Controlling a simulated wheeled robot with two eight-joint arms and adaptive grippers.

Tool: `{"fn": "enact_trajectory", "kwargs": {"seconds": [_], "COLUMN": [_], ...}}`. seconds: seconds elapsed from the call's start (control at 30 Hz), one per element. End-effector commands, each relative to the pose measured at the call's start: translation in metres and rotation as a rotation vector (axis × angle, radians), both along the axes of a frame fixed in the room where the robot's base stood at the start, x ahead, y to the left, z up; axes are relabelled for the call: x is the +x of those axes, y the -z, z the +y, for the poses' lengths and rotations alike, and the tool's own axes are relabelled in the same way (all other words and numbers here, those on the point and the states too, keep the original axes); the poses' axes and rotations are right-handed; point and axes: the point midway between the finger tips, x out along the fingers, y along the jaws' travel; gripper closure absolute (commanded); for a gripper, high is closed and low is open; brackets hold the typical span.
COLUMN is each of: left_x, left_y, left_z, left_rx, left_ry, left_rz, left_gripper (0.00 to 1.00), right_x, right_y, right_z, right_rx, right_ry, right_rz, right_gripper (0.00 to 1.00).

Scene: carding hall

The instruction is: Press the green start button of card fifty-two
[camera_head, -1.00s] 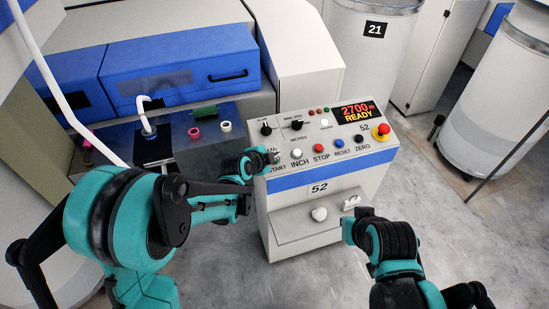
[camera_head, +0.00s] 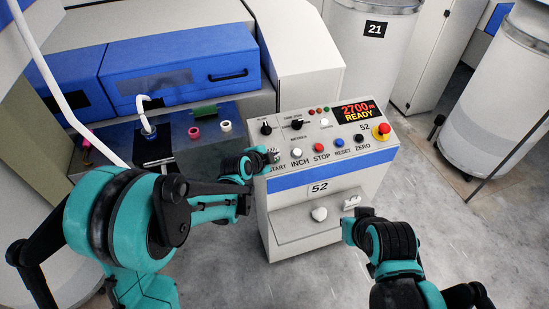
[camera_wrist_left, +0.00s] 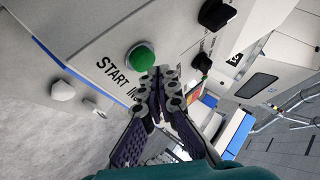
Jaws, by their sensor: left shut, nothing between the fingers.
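Card fifty-two's control console (camera_head: 330,182) is a white cabinet with a sloped panel, a blue stripe and the number 52. Its green start button (camera_wrist_left: 140,57) shows in the left wrist view above the word START; in the head view my left gripper hides it. My left gripper (camera_head: 272,156) is shut and empty at the panel's left end. In the left wrist view its fingertips (camera_wrist_left: 160,80) appear beside the button's lower right edge; I cannot tell whether they touch it. My right gripper (camera_head: 352,231) is in front of the console's lower right, its fingers not clear.
White, red, blue and black buttons run right of START. A red emergency stop (camera_head: 381,131) sits at the panel's right. The display (camera_head: 358,111) reads 2700 READY. Two white objects are on the console's lower shelf (camera_head: 300,228). A can marked 21 (camera_head: 371,60) stands behind.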

Motion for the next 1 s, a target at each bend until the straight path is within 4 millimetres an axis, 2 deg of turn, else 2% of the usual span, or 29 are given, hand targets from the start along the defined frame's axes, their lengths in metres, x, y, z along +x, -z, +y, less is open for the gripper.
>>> {"fn": "enact_trajectory", "kwargs": {"seconds": [0.1, 1.0], "left_x": [0.0010, 0.0026], "left_y": [0.0049, 0.0105], "left_z": [0.0004, 0.0010], "left_rx": [0.000, 0.000], "left_ry": [0.000, 0.000], "left_rz": [0.000, 0.000], "left_gripper": [1.00, 1.00], "right_x": [0.0000, 0.0000], "right_y": [0.0052, 0.0103], "right_z": [0.0000, 0.0000], "right_rx": [0.000, 0.000], "right_ry": [0.000, 0.000], "right_rz": [0.000, 0.000], "right_gripper": [1.00, 1.00]}}
